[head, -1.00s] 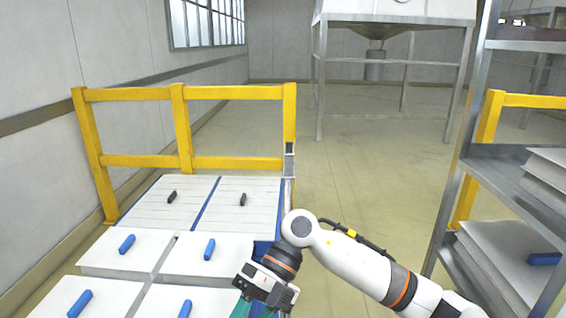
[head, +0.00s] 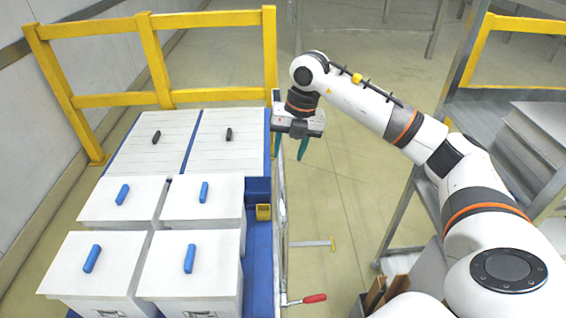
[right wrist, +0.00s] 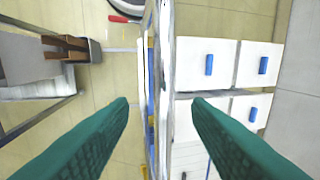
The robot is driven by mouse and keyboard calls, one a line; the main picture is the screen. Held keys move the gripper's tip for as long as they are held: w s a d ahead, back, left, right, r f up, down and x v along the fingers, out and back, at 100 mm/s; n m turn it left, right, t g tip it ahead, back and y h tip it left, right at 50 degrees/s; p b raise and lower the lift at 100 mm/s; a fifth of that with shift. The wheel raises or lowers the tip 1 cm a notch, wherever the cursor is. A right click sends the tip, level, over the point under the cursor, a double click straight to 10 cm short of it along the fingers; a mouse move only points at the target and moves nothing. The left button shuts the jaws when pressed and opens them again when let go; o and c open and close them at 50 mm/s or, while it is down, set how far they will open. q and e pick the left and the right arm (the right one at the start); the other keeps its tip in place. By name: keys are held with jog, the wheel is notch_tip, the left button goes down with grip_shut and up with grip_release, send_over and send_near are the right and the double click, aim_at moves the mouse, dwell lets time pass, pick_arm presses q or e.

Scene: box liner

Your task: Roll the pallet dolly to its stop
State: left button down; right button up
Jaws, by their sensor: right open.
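The pallet dolly, a long blue base (head: 258,270), stands at the left of the head view. It carries several white boxes (head: 190,265) with blue handles and, at its far end, two white panels (head: 228,140) with black handles. A metal rail (head: 281,215) runs along its right side; it also shows in the right wrist view (right wrist: 162,90). My right gripper (head: 290,150) is open over the rail's far part, its green fingers one on each side in the right wrist view (right wrist: 160,102). I cannot tell if they touch it. My left gripper is out of view.
A yellow guard rail (head: 205,97) stands behind the dolly. A metal shelf (head: 452,110) stands at the right.

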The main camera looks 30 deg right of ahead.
aim_at(281, 169)
jog(key=f, duration=0.1)
jog(key=w+f, duration=0.1)
jog(key=f, duration=0.1)
jog(key=a+f, duration=0.1)
jog(key=f, duration=0.1)
jog(key=shift+w+p, duration=0.35)
jog(key=shift+w, duration=0.05)
jog(key=shift+s+f, duration=0.25)
jog(key=shift+f, duration=0.3)
jog(key=shift+w+f, duration=0.1)
jog(key=shift+w, duration=0.05)
grip_shut()
